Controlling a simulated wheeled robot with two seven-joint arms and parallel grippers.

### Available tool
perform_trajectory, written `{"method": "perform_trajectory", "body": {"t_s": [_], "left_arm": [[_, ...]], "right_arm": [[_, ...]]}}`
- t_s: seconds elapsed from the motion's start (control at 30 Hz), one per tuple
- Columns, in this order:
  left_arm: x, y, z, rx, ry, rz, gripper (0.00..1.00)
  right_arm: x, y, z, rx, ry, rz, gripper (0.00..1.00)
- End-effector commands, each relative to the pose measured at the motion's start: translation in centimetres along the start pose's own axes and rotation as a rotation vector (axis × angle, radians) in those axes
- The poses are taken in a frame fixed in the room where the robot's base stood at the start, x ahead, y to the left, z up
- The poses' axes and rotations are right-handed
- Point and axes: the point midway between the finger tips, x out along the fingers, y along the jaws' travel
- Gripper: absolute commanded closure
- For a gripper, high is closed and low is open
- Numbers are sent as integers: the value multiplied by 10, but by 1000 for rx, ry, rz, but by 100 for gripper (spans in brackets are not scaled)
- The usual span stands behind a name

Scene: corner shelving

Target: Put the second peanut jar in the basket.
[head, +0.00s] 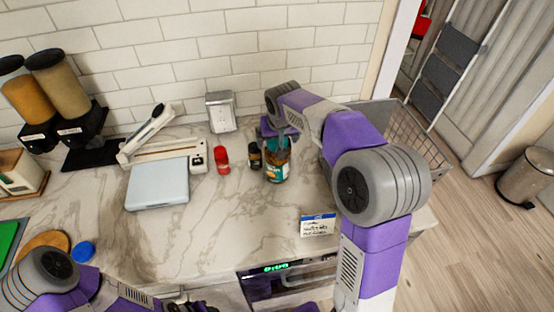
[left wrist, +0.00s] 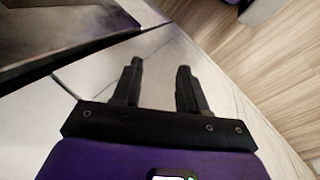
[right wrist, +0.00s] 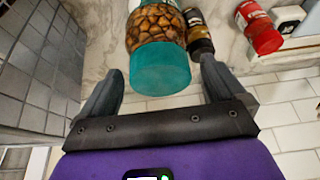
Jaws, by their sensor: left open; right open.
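A peanut jar (head: 278,172) with a teal lid and label stands on the marble counter. In the right wrist view the jar (right wrist: 156,28) shows nuts through its clear side, its lid toward me. My right gripper (right wrist: 162,70) is open, its fingers on either side of the lid, not closed on it. In the head view my right gripper (head: 277,135) is at the top of the jar. The wire basket (head: 424,148) is at the counter's right end, partly hidden by my right arm; its contents are hard to see. My left gripper (left wrist: 158,85) is open and empty.
A small dark jar (head: 254,156) stands close beside the peanut jar, and a red bottle (head: 221,160) is further left. A label card (head: 318,225) is near the front edge. A scale (head: 158,184) and dispensers (head: 58,90) are left. The front middle counter is clear.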

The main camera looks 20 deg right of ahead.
Motion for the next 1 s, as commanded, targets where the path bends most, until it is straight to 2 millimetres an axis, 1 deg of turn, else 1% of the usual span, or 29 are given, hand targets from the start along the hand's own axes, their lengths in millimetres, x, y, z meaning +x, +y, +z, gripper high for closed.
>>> {"method": "perform_trajectory", "body": {"t_s": [0.03,0.1,0.27,0.3,0.57,0.9,0.93,1.0], "left_arm": [[1,0,0,0,0,0,57],[1,0,0,0,0,0,57],[1,0,0,0,0,0,57],[1,0,0,0,0,0,57],[1,0,0,0,0,0,57],[1,0,0,0,0,0,57],[1,0,0,0,0,0,57],[1,0,0,0,0,0,57]], "right_arm": [[4,0,0,1,0,0,3],[6,0,0,1,0,-1,3],[5,0,0,1,1,-1,3],[5,0,0,0,1,-1,5],[5,0,0,0,1,-1,45],[5,0,0,0,1,-1,97],[5,0,0,0,1,-1,100],[5,0,0,0,1,-1,100]]}}
